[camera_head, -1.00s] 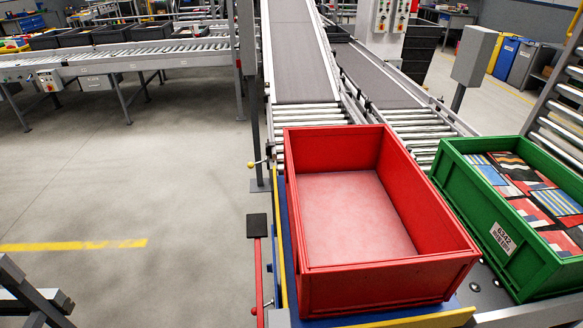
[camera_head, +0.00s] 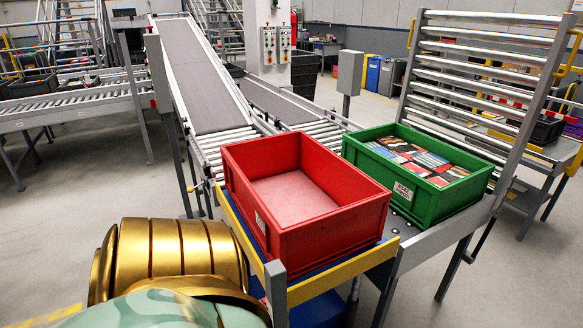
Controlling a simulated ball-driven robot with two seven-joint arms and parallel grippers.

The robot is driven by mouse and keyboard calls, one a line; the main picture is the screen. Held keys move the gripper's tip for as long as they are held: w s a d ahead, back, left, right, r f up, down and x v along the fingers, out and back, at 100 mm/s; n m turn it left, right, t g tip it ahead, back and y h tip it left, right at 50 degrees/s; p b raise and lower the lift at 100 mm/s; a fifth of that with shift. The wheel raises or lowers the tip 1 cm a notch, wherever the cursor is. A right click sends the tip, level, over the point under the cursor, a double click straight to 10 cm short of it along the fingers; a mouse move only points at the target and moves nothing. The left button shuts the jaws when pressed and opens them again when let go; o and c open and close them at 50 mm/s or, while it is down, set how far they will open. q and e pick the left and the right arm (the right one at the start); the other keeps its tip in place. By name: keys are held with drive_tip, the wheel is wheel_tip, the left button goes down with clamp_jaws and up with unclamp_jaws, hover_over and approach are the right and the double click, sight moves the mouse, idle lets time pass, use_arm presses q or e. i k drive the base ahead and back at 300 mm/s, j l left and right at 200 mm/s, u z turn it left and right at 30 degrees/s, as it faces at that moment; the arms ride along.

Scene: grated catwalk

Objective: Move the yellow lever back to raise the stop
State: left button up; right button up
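A small yellow knob, the lever's end (camera_head: 191,189), shows at the left side of the conveyor, just left of the red crate's far left corner. It is small, and its exact tilt is hard to tell. The empty red crate (camera_head: 330,225) sits on the blue and yellow frame at the near end of the rollers. I cannot make out the stop. A gold and pale green part of my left arm fills the lower left, but my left gripper is out of the picture. My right gripper is not in view.
A green crate (camera_head: 418,195) holding colourful packs stands right of the red crate. Behind are a sloping belt (camera_head: 195,75) and a roller rack (camera_head: 480,75). A grey post (camera_head: 276,290) stands at the near corner. Open floor (camera_head: 85,215) lies at the left.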

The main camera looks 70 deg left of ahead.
sight(191, 189)
drive_tip(key=k+j+z, duration=0.2)
drive_tip(key=z, duration=0.25)
drive_tip(key=k+j+z, duration=0.1)
drive_tip(key=z, duration=0.35)
drive_tip(key=k+z, duration=0.55)
drive_tip(key=z, duration=0.35)
drive_tip(key=k+j+z, duration=0.3)
drive_tip(key=k, duration=0.15)
drive_tip(key=k+z, duration=0.25)
drive_tip(key=k, duration=0.2)
drive_tip(key=k+u, duration=0.25)
drive_tip(key=k, duration=0.25)
drive_tip(key=k+j+u, duration=0.15)
drive_tip(key=k+u, duration=0.15)
drive_tip(key=k, duration=0.2)
drive_tip(key=k+u, duration=0.1)
drive_tip(key=u, duration=0.7)
drive_tip(key=k+j+u, duration=0.1)
drive_tip(key=u, duration=0.3)
